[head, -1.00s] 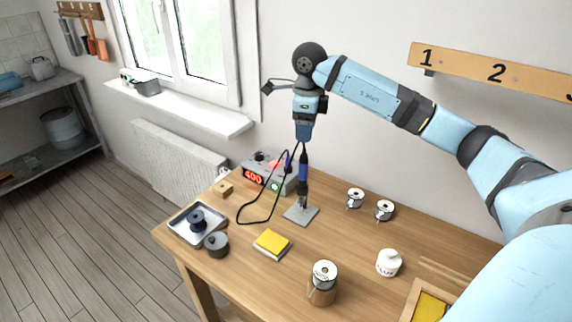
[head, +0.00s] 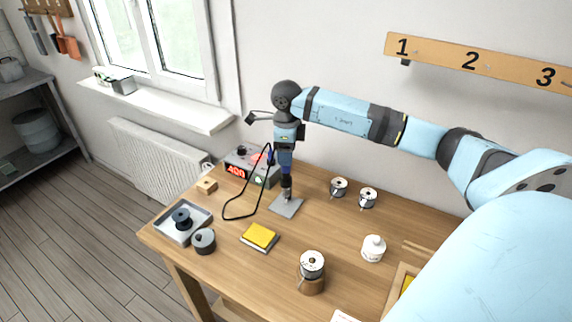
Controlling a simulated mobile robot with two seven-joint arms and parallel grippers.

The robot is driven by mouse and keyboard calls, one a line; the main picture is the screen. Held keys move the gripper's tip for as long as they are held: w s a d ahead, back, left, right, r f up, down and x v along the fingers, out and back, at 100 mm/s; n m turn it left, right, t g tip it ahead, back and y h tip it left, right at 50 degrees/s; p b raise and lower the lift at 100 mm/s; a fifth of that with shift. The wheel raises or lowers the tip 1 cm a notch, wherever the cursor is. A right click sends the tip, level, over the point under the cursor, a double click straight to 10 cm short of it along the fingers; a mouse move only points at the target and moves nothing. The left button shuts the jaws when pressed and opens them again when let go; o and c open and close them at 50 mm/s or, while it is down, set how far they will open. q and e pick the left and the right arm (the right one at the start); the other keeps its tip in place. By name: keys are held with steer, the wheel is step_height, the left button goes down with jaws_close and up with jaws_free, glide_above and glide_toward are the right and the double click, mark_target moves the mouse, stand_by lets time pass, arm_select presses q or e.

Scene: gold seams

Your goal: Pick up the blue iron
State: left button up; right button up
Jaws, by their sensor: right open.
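The blue iron (head: 286,170) stands upright in its stand on a grey square plate (head: 287,207) on the wooden table. Its black cable (head: 225,208) loops toward the soldering station (head: 251,168), whose red display reads 400. My right gripper (head: 285,154) points straight down at the top of the iron. It is open, with its fingers at the iron's upper end; whether they touch it cannot be told. The gripper hides the iron's top. My left gripper is not in view.
On the table (head: 223,287) are a yellow sponge (head: 260,235), a tray (head: 167,226) with a spool, a dark round tin (head: 204,241), several wire spools (head: 312,264) and a white jar (head: 373,248). The wall is behind the arm.

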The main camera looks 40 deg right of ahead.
mark_target(286, 178)
step_height(286, 178, down, 3)
steer(key=shift+d+r, duration=0.1)
steer(key=c, duration=1)
